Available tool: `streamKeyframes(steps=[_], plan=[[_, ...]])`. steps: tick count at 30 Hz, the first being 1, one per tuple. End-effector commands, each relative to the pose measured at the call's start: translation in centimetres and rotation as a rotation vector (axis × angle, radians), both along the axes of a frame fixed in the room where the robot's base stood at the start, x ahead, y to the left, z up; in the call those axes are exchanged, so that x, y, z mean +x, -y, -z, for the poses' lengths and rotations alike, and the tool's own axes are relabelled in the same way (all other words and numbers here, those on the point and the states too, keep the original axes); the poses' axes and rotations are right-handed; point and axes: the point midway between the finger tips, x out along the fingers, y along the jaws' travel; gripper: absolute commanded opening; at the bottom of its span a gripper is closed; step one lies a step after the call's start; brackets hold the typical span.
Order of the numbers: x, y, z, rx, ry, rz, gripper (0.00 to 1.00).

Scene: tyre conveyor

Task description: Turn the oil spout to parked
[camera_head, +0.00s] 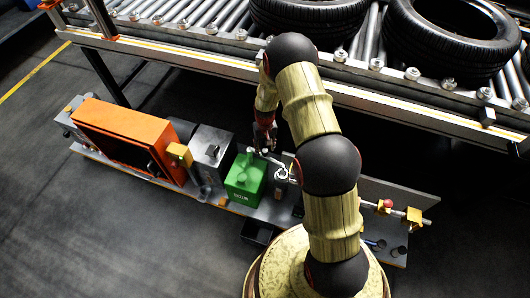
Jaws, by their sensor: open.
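A green box (245,178) with white lettering sits on the low bench below the conveyor. A thin pale spout (275,160) shows at its upper right, reaching toward a small grey cylinder (281,178). This looks like the oil spout, but its exact shape is too small to make out. My gripper (265,146) hangs from the arm just above the far edge of the green box, close to the spout. It is open. I cannot tell whether its fingers touch the spout. No parked mark can be made out.
A roller conveyor (420,118) with tyres (310,15) runs behind the bench. Left of the green box stand a grey metal box (210,146) and an orange cabinet (125,128). A red-knobbed lever (388,205) is on the right. A black bin (257,233) sits in front.

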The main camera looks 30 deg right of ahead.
Motion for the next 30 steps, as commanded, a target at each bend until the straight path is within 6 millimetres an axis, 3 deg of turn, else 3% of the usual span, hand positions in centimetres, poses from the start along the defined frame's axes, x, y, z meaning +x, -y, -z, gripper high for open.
streamKeyframes(steps=[6, 17, 30], plan=[[0.0, 0.0, 2.5, 0.000, 0.000, 0.000, 0.43], [0.0, 0.0, 2.9, 0.000, 0.000, 0.000, 0.43], [0.0, 0.0, 2.9, 0.000, 0.000, 0.000, 0.18]])
